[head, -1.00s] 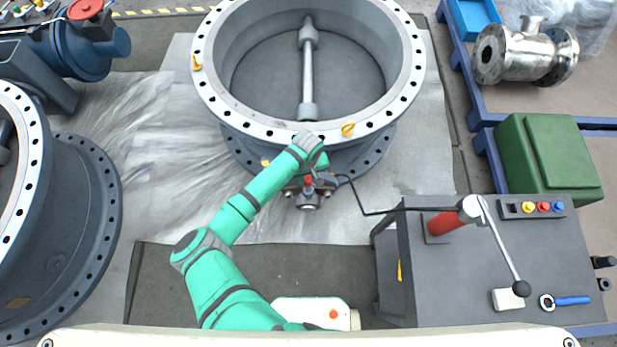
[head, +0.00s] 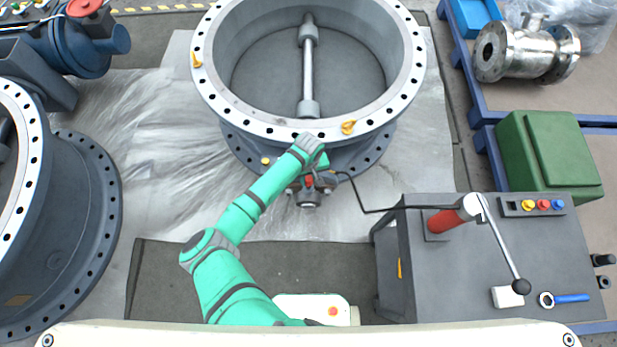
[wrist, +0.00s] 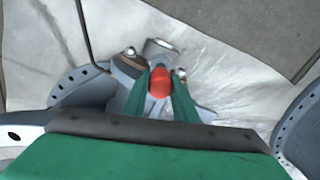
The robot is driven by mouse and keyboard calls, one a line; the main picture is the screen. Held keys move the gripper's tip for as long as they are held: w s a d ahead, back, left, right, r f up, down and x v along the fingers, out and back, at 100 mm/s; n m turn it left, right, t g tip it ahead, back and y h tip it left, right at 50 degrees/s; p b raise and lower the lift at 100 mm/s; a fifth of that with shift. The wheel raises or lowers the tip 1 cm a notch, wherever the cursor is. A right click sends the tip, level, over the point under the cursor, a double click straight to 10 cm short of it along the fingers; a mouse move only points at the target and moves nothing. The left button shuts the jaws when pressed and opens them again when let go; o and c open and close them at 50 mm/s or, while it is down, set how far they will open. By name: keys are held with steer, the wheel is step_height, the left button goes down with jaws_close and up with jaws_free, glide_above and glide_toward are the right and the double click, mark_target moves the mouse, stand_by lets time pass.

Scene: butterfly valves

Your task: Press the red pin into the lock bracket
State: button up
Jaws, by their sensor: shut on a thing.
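The red pin (wrist: 160,82) shows in the wrist view between the two green fingers of my gripper (wrist: 160,92), which are shut on it. It sits over the grey lock bracket (wrist: 128,66), which has bolts on either side. How deep the pin sits in the bracket cannot be told. In the head view my gripper (head: 313,180) is at the front of the large valve body, low beside its flange. The red pin (head: 309,181) shows as a small red spot there, and the bracket (head: 309,198) is just below it, partly hidden by my gripper.
The large flanged valve ring (head: 262,128) stands right behind my gripper. Another flanged valve (head: 85,210) stands at left. Floor sheet between is clear.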

steer(key=shift+d+f, duration=0.1)
steer(key=shift+f, duration=0.3)
steer(key=shift+f, duration=0.1)
steer(key=shift+f, duration=0.35)
steer(key=shift+s+f, duration=0.1)
steer(key=shift+f, duration=0.6)
steer(key=shift+f, duration=0.55)
steer(key=o, duration=1.1)
steer(key=shift+f, duration=0.1)
steer(key=o, duration=0.5)
